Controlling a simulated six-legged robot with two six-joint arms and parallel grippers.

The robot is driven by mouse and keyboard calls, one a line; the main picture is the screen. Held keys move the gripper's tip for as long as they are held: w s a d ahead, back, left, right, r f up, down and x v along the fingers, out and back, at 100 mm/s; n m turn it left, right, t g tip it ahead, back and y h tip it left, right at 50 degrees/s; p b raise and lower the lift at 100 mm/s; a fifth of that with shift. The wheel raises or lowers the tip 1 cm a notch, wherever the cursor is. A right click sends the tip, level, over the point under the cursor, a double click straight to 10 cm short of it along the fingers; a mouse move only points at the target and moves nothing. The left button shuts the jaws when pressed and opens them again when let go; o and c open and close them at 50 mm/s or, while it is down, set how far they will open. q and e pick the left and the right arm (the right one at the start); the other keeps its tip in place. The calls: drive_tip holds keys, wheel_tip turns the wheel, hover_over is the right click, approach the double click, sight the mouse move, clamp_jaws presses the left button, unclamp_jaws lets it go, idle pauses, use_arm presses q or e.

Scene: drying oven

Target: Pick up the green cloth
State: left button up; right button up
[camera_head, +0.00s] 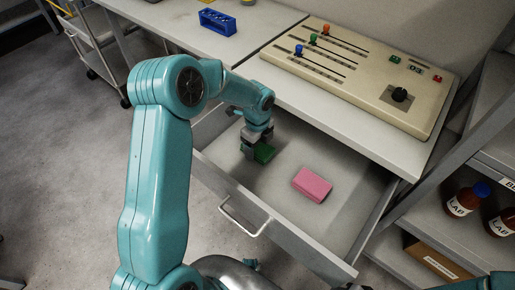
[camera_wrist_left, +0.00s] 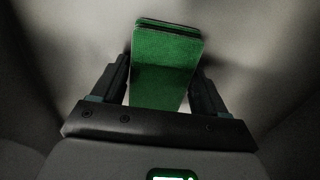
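The green cloth (camera_head: 264,153) is a small folded block inside the open drawer (camera_head: 334,238). My left gripper (camera_head: 255,144) reaches down into the drawer at the cloth and partly covers it. In the left wrist view the cloth (camera_wrist_left: 167,65) lies between the two fingers of the left gripper (camera_wrist_left: 163,75), with its far end beyond the fingertips. The fingers are close to its sides. I cannot tell whether both press on it. My right gripper is not in view.
A pink block (camera_head: 312,185) lies in the drawer right of the cloth. A beige control panel (camera_head: 365,75) and a blue rack (camera_head: 217,22) stand on the worktop above. Bottles (camera_head: 465,199) stand on a shelf at right. The drawer walls surround the gripper.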

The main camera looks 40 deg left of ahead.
use_arm(q)
drive_tip(key=shift+c, duration=1)
drive_tip(key=shift+r, duration=0.25)
wheel_tip(320, 180, up, 20)
drive_tip(key=p, duration=0.2)
drive_tip(key=shift+f+p, duration=0.2)
drive_tip(key=shift+p, duration=0.1)
drive_tip(key=shift+o, duration=0.7)
